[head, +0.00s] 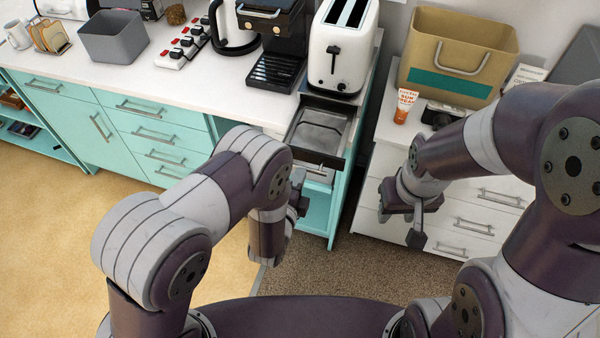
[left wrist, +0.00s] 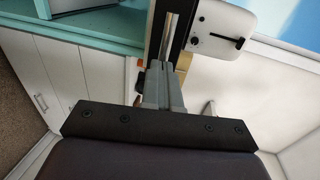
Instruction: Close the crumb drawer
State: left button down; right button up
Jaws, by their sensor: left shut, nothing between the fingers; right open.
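The crumb drawer (head: 318,133) is a dark-framed tray with a grey inside, pulled out below the white toaster (head: 340,48). In the left wrist view the drawer (left wrist: 168,35) shows as a dark strip with a shiny band, beside the toaster (left wrist: 220,30). My left gripper (head: 299,188) is just in front of and below the drawer's front in the head view. Its fingers (left wrist: 160,88) are shut and empty, pointing at the drawer; I cannot tell whether they touch it. My right gripper (head: 401,222) is open and empty, to the right, before the white drawer unit.
The coffee machine (head: 275,45) stands left of the toaster on the white counter (head: 235,75). On the right, the white drawer unit (head: 475,205) bears a tan bin (head: 458,50), an orange-and-white tube (head: 405,105) and a dark camera-like object. Carpet lies clear between the units.

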pick_arm(q)
jog(key=shift+s+r, duration=0.1)
jog(key=shift+s, duration=0.1)
jog(key=shift+w, duration=0.1)
jog(key=b, duration=0.9)
send_near(320, 128)
jog(key=x, duration=0.2)
jog(key=r+x, duration=0.1)
jog(key=x, duration=0.5)
jog(key=shift+w+d+r, duration=0.1)
jog(key=shift+w+r, duration=0.2)
jog(key=shift+r, duration=0.05)
jog(key=shift+w+d+r+b, duration=0.15)
jog(key=shift+w+d+b, duration=0.05)
jog(key=shift+w+b, duration=0.4)
jog(key=shift+w+r, duration=0.1)
jog(key=shift+r, duration=0.2)
jog(key=shift+r, duration=0.1)
